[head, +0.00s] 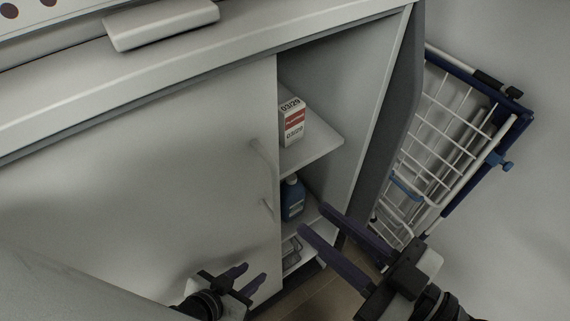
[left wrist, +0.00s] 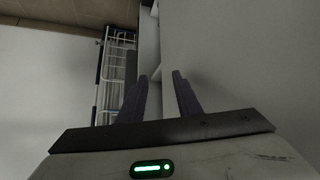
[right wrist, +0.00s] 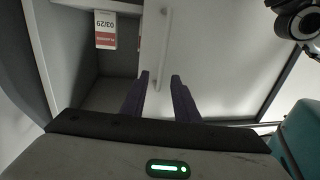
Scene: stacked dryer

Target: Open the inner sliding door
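A pale flat sliding door panel (head: 130,190) covers the left and middle of the cabinet front. A thin pale handle (head: 263,155) stands near its right edge, with a small pale piece below; I cannot tell whether they are one handle. A long bar handle (right wrist: 164,45) shows in the right wrist view, beyond my right fingertips. I cannot tell whether another panel lies behind. My left gripper (head: 256,271) is open and empty, low before the panel. My right gripper (head: 312,218) is open and empty, before the open right section, apart from the handle.
The open section has shelves (head: 315,153) with a red-and-white box (head: 292,122), a blue bottle (head: 292,199) and a wire rack (head: 290,253). A white wire cart (head: 440,135) with a blue frame stands to the right. The countertop (head: 230,45) runs above.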

